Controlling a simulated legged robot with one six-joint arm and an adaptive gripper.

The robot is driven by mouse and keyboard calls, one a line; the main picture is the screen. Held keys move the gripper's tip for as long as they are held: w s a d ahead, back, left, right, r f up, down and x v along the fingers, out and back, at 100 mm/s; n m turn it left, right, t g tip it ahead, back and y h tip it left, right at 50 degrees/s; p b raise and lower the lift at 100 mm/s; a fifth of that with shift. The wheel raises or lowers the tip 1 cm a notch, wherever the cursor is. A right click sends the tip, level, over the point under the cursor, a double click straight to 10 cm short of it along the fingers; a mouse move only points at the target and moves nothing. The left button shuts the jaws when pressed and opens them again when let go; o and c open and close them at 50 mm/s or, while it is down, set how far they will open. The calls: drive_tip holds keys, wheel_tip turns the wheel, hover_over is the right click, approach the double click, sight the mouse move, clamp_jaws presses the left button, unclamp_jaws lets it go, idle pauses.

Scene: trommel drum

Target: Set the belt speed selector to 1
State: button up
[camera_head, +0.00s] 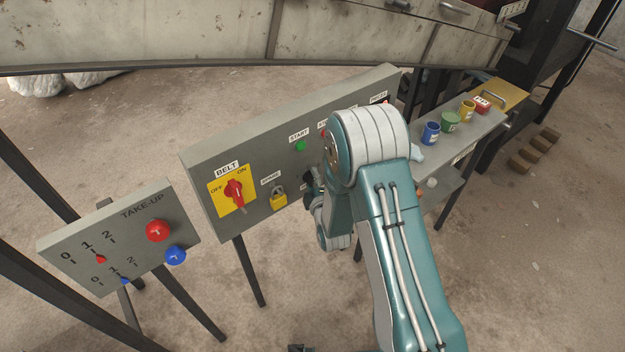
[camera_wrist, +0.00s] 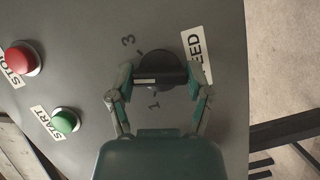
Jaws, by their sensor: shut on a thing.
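In the wrist view the speed selector is a black round knob (camera_wrist: 165,71) on the grey panel, beside a white label reading "EED", its start covered. The numbers 3 and 1 show on the panel to its left; a finger covers the space between them. A pale line on the knob's left end points between 3 and 1. My gripper (camera_wrist: 163,82) is shut on the knob, one finger on each side. In the head view my gripper (camera_head: 317,190) is at the panel's face, partly hidden by my arm, which hides the knob.
The panel (camera_head: 225,155) also holds a red belt switch (camera_head: 234,191), a yellow padlock (camera_head: 278,198), a green START button (camera_head: 299,146) and a red STOP button (camera_wrist: 22,59). A take-up panel (camera_head: 120,240) stands left. Coloured cups line a shelf at right.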

drive_tip(key=n+t, duration=0.1)
drive_tip(key=n, duration=0.3)
drive_tip(key=n+t, duration=0.1)
drive_tip(key=n, duration=0.2)
drive_tip(key=shift+s+f+t+y, duration=0.15)
drive_tip(key=shift+f+t+y, duration=0.15)
drive_tip(key=shift+f+y, duration=0.1)
drive_tip(key=n+y, duration=0.1)
drive_tip(key=n, duration=0.1)
drive_tip(key=n+y, duration=0.1)
drive_tip(key=n, duration=0.2)
drive_tip(key=shift+t, duration=0.4)
drive_tip(key=shift+n+y, duration=0.9)
drive_tip(key=shift+n, duration=1.4)
drive_tip(key=o, duration=1.1)
drive_tip(key=shift+f, duration=0.1)
drive_tip(key=shift+o, duration=0.2)
drive_tip(key=shift+r, duration=0.25)
